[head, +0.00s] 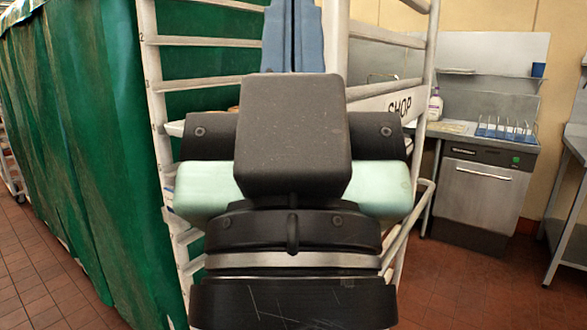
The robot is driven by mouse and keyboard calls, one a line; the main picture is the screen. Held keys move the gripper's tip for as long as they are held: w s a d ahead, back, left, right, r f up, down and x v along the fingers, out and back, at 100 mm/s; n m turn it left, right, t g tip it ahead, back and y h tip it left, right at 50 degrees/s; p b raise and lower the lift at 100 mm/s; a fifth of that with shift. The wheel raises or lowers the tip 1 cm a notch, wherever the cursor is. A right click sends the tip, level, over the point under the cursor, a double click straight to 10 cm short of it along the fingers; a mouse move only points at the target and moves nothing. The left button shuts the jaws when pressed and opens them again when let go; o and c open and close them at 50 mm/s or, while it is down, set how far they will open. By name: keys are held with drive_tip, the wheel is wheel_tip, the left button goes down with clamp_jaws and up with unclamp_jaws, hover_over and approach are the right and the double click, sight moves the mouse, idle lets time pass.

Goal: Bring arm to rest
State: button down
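My own arm fills the middle of the head view, with black links and a pale green section folded close in front of the camera. I cannot make out my gripper or its fingers in this view. A blue upright piece (291,35) with dark lines down its middle shows above the black block; I cannot tell what it is. Whatever lies straight behind the arm is hidden.
A green curtain (75,140) runs along the left. A steel dishwasher (478,192) under a counter and a steel table (575,150) stand right. Tiled floor (455,285) is open at lower right.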

wheel_tip(320, 180, up, 15)
drive_tip(key=p, duration=1.2)
drive_tip(key=shift+p, duration=0.3)
drive_tip(key=shift+f, duration=0.1)
